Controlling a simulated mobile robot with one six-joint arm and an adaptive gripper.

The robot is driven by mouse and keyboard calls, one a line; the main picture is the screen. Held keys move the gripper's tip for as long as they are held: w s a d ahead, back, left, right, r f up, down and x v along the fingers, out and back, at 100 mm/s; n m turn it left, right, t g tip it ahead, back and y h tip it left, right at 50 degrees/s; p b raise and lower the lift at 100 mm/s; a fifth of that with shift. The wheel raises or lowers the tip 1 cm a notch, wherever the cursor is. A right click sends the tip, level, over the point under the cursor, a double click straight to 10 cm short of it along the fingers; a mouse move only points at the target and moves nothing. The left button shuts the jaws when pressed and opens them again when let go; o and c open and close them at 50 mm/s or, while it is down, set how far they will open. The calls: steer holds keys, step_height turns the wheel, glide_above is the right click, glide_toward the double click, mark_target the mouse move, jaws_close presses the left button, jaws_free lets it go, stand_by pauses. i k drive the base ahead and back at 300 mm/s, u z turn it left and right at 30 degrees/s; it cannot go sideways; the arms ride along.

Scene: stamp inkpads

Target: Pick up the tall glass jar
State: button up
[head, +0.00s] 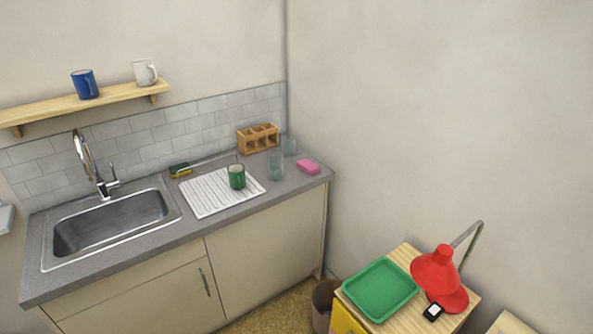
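A tall, clear glass jar (276,166) stands upright on the grey counter (222,224), just right of the white ribbed draining mat (203,200). A second clear glass vessel (289,146) stands behind it to the right, near the wall, and looks shorter. Both are pale and see-through, so their edges are faint. My gripper is not in this view.
A green mug (236,177) stands on the mat, left of the jar. The sink (112,222) is at left. A red lamp (438,272) and green tray (380,289) are front right.

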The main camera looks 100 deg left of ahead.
mark_target(275, 166)
steer(key=u, duration=0.2)
steer(key=i, duration=0.35)
steer(key=u, duration=1.95)
steer(key=k, duration=0.2)
steer(key=u, duration=2.3)
